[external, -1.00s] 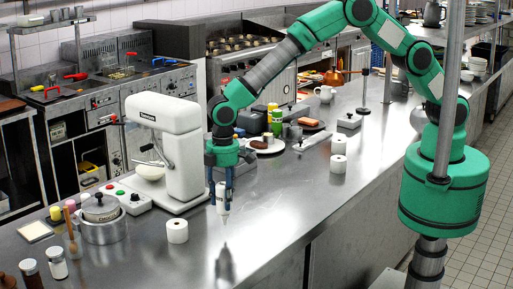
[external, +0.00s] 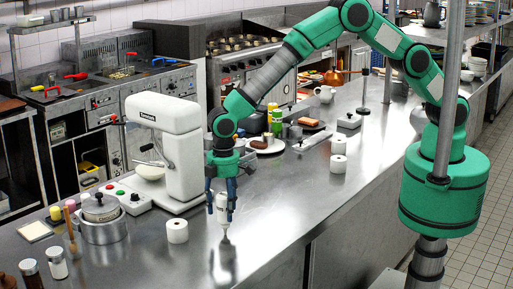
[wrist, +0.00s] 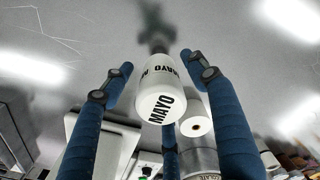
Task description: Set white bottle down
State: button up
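The white bottle (external: 221,208) is upside down, its narrow nozzle pointing at the steel counter (external: 275,215). The nozzle meets its reflection, so it appears to touch the counter. My gripper (external: 220,198) is above and around the bottle, its blue fingers spread. In the wrist view the bottle (wrist: 160,103) shows its base and MAYO lettering between the fingers. Gaps show between the bottle and the left and right fingers. The third finger is partly cut off below it.
A white mixer (external: 170,145) and a paper roll (external: 177,231) stand left of the bottle. Another roll (external: 338,163) and a plate (external: 266,146) with food are farther back. The counter to the right and in front is clear.

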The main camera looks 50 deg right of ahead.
notch_tip(320, 180, up, 12)
jog(key=shift+d+r, duration=0.1)
jog(key=shift+r, duration=0.05)
dwell(0.8)
dwell(0.5)
dwell(0.4)
